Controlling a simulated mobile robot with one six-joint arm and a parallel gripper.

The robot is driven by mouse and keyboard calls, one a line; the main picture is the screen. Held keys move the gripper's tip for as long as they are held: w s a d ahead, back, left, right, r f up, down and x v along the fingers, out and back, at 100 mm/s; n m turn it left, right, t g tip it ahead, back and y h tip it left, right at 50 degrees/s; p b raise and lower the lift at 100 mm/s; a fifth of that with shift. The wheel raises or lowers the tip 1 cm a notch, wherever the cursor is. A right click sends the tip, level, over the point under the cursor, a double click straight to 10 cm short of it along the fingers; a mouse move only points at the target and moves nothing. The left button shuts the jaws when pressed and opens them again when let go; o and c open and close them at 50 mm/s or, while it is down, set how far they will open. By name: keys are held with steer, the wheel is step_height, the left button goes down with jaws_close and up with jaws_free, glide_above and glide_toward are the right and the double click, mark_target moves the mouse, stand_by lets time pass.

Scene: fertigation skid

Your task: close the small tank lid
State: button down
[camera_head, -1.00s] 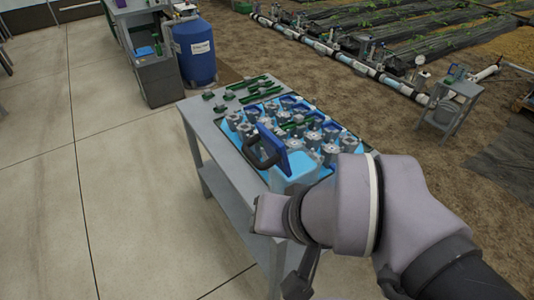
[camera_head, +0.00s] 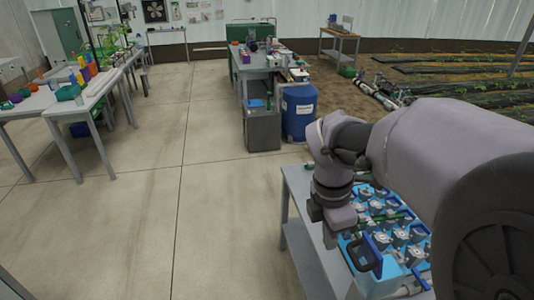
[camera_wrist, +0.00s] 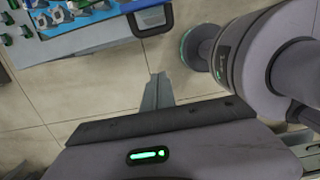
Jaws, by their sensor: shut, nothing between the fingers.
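The small tank (camera_head: 378,285) is a light blue box at the near end of the skid table. Its dark blue lid (camera_head: 372,244) stands raised and tilted, not lying flat on the tank. A black loop handle (camera_head: 362,259) is at the lid; a black loop also shows at the top of the wrist view (camera_wrist: 151,22). My gripper (camera_head: 330,239) hangs to the left of the lid and apart from it. In the wrist view my gripper's fingers (camera_wrist: 157,92) are together and empty, over the floor.
The blue tray with several grey valve units (camera_head: 398,235) fills the table beside the tank. The grey table (camera_head: 297,195) has a bare left edge. A blue barrel (camera_head: 299,113) stands behind it. The floor to the left is clear.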

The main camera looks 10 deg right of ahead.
step_height(320, 180, down, 10)
steer(key=d+f+b, duration=0.1)
steer(key=d+b, duration=0.1)
steer(key=b, duration=0.4)
steer(key=d+r, duration=0.2)
steer(key=d, duration=0.1)
steer(key=shift+d+r, duration=0.2)
steer(key=shift+r, duration=0.15)
